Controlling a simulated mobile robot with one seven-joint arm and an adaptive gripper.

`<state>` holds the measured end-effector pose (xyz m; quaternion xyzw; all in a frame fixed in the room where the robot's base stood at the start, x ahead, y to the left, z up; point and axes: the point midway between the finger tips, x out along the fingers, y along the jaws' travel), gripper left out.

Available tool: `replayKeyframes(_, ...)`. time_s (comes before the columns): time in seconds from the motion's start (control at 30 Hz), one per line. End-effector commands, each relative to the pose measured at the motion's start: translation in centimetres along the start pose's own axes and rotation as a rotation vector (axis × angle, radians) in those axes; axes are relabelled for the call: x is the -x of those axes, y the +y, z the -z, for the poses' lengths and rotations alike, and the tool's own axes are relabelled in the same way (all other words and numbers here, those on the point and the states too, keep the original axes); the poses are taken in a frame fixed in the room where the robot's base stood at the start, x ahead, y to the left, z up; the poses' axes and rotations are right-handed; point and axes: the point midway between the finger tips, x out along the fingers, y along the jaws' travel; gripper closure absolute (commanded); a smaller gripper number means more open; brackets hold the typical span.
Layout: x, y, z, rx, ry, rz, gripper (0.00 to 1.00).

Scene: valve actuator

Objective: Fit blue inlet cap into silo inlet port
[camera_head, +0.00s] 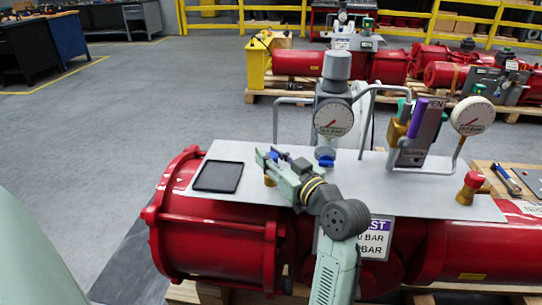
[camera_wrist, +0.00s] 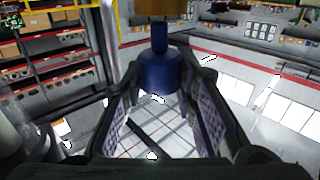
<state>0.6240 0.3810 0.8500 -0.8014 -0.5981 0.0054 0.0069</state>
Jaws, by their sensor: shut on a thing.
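The blue cap (camera_wrist: 160,72) sits between the fingertips of my gripper (camera_wrist: 160,84) in the wrist view, with a narrower blue stem pointing up in the picture. My gripper is shut on it. In the head view my gripper (camera_head: 275,158) is above the left part of the grey plate, with a bit of blue between its fingers. A brass piece (camera_wrist: 160,6) shows at the stem's end in the wrist view; I cannot tell whether they touch. I cannot make out the silo inlet port for certain.
A black tray (camera_head: 218,177) lies left of my gripper on the grey plate (camera_head: 240,150). A gauge (camera_head: 333,118) and another blue part (camera_head: 325,156) stand close on its right. A purple cylinder (camera_head: 418,118) and a red-topped brass fitting (camera_head: 469,188) are further right. Red actuator (camera_head: 210,240) lies below.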

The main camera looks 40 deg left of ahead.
Motion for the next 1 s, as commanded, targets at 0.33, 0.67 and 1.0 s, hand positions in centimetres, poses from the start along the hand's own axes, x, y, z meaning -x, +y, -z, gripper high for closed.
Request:
replayKeyframes(0.33, 0.06, 0.08, -0.42, -0.003, -0.007, -0.005, 1.0)
replayKeyframes(0.67, 0.01, -0.14, -0.34, -0.004, -0.006, -0.001, 1.0)
replayKeyframes(1.0, -0.14, -0.49, -0.31, -0.004, -0.003, 0.006, 1.0)
